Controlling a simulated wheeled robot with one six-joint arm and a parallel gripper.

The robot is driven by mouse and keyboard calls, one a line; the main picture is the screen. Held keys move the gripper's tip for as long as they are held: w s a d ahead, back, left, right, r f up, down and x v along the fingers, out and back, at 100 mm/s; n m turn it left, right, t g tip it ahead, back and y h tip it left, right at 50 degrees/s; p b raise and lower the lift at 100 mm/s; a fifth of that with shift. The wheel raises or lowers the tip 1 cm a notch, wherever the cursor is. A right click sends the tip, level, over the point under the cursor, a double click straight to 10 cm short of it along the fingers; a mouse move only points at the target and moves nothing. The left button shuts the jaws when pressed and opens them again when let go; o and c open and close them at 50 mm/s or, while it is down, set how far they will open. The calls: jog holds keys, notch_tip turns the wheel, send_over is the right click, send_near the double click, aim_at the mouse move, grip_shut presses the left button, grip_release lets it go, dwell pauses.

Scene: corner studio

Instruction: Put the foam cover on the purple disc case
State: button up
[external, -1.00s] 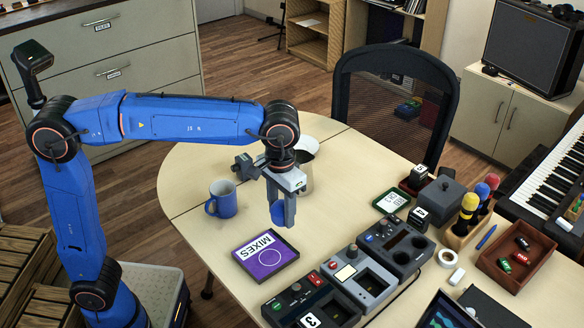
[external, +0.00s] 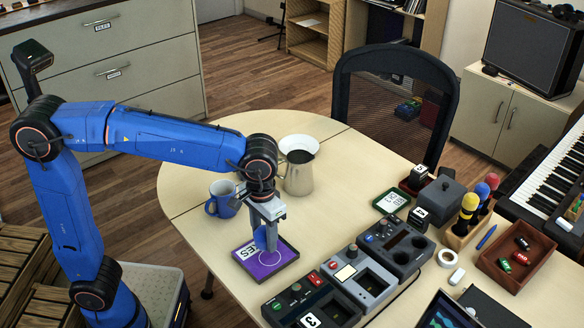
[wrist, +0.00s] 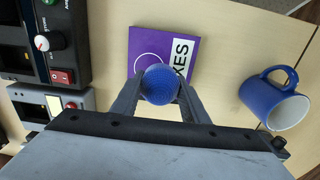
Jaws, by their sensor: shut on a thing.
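My gripper (external: 267,236) is shut on the blue foam cover (wrist: 159,84), a rounded, textured piece between its fingertips. In the wrist view the case (wrist: 147,42) shows behind the cover. I cannot tell whether the cover touches the case.
Dark control boxes (external: 312,300) stand right of the case. A small wooden tray (external: 512,262) lies at far right.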

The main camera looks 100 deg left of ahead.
jog(key=shift+f, duration=1.3)
jog(key=shift+f, duration=0.15)
jog(key=o, duration=1)
